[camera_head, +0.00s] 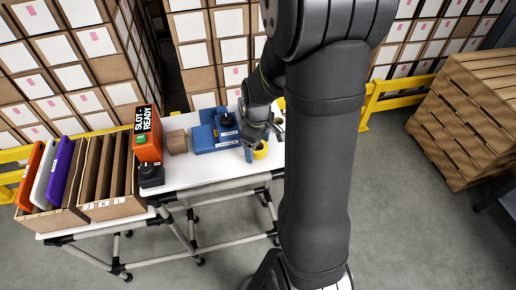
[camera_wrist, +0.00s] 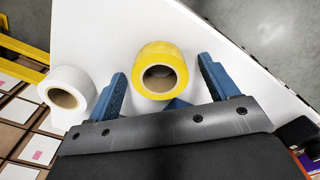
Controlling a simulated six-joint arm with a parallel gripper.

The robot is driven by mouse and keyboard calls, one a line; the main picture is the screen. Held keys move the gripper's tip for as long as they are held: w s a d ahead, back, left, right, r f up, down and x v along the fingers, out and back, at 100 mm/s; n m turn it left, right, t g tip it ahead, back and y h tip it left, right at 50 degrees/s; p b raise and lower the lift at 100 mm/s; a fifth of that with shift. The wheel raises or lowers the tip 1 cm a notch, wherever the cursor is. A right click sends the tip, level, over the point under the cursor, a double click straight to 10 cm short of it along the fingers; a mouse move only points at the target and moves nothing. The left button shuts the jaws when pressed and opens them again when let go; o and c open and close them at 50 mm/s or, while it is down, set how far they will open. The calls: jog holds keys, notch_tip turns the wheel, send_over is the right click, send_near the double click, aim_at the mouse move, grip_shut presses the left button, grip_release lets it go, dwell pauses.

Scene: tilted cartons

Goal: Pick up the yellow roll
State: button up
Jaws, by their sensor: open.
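The yellow roll (camera_wrist: 160,70) is a ring of yellow tape with a brown core, on the white table (camera_wrist: 110,30). In the wrist view it sits between the two blue fingers of my open gripper (camera_wrist: 163,82), with a gap to each finger. In the head view the yellow roll (camera_head: 261,151) shows small at the table's right part, beside my gripper (camera_head: 262,145) and partly hidden by it. I cannot tell from these views how high the fingers are above the table.
A white tape roll (camera_wrist: 67,92) stands just left of the left finger in the wrist view. In the head view, a blue device (camera_head: 212,134), a brown box (camera_head: 176,141) and an orange sign box (camera_head: 147,135) stand left of my gripper. Stacked cartons (camera_head: 60,75) fill the back.

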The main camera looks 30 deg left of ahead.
jog(key=c, duration=1)
